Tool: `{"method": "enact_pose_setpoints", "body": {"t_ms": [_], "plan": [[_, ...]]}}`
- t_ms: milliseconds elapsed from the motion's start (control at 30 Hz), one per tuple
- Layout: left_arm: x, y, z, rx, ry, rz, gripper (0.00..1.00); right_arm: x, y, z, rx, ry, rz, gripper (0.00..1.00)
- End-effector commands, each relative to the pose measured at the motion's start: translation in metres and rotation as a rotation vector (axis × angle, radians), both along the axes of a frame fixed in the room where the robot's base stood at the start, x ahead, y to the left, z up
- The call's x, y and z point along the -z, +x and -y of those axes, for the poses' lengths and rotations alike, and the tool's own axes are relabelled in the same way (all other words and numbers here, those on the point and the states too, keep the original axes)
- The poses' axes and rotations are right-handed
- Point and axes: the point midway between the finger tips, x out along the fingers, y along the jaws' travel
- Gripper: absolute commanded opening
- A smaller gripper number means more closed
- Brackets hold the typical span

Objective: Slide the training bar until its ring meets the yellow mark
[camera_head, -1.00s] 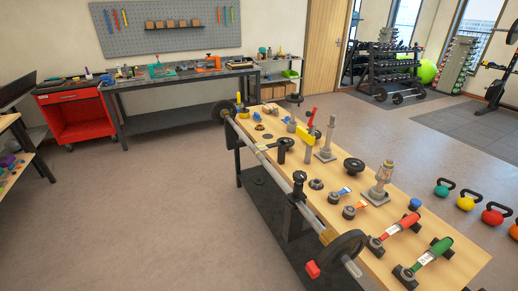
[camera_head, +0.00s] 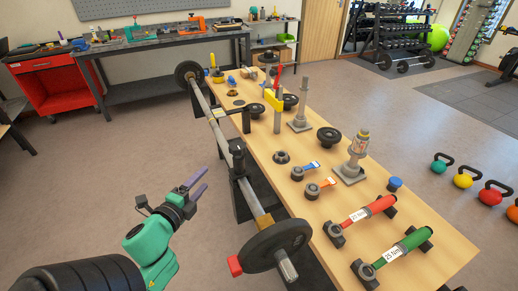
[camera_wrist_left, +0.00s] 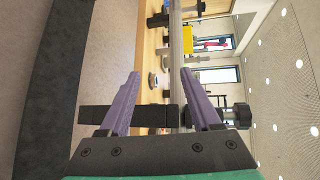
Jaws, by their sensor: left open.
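The training bar (camera_head: 212,118) is a long grey bar lying along the left edge of the wooden table (camera_head: 330,225), with a black plate at each end. A tan-yellow band (camera_head: 264,221) shows on the bar beside the near plate (camera_head: 275,246). A pale yellowish patch shows farther up the bar; I cannot tell which is ring or mark. My left gripper (camera_head: 202,184) has purple fingers, open and empty, left of the bar and apart from it. In the left wrist view the bar (camera_wrist_left: 175,60) appears beyond the open fingers, nearer the right-hand one. My right gripper is not in view.
Black supports (camera_head: 240,180) hold the bar at the table edge. A red-handled tool (camera_head: 362,214), a green-handled tool (camera_head: 400,251) and several weights stand on the table. Kettlebells (camera_head: 463,180) stand on the floor at right. Floor left of the table is clear.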

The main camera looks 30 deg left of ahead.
Motion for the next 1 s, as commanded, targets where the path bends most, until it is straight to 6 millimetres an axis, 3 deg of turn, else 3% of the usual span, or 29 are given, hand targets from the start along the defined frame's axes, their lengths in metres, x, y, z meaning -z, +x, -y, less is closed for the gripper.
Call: {"method": "enact_pose_setpoints", "body": {"t_ms": [33,133,367,600,700,1000], "plan": [[-0.014,0.0,0.004,0.017,0.043,0.021,0.64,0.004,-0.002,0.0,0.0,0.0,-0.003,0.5],[-0.026,0.006,0.006,0.03,0.073,0.037,0.64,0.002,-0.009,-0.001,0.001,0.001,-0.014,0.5],[-0.022,0.054,-0.002,0.031,0.068,0.04,0.64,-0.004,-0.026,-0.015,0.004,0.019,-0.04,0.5],[-0.012,0.114,-0.015,0.027,0.065,0.039,0.64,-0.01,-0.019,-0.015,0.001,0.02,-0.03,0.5],[-0.007,0.131,-0.018,0.026,0.062,0.037,0.64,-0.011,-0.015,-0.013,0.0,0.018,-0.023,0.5],[-0.004,0.143,-0.02,0.027,0.061,0.035,0.64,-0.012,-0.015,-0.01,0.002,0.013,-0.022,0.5]]}}
